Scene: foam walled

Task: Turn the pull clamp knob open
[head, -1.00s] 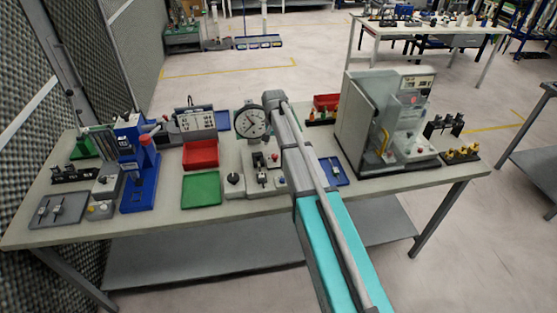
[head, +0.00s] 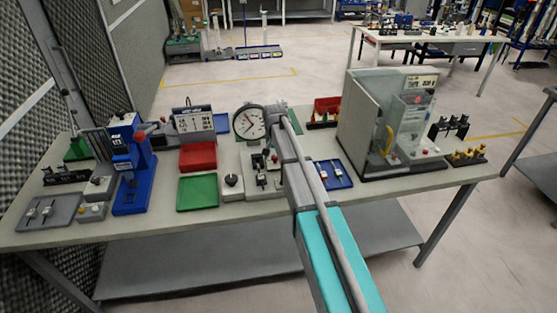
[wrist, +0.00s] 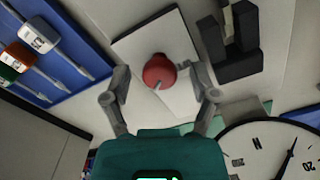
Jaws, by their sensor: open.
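A red round knob (wrist: 159,70) with a pale pointer mark stands on a light rectangular plate (wrist: 183,100) in the wrist view. My gripper (wrist: 159,76) is open, with one finger on each side of the knob and a visible gap to each. The fingers appear apart from the knob; I cannot tell how deep it sits between them. In the head view my arm crosses the bench and hides the gripper. A red knob (head: 274,159) shows beside the arm there, on a grey fixture; I cannot tell if it is the same one.
A dial gauge (head: 249,121) stands close to my arm and shows at lower right in the wrist view (wrist: 270,152). A dark block (wrist: 236,45) is right of the knob. A blue tray (head: 345,183) with handled tools lies beside the arm. A grey machine (head: 362,120) stands further right.

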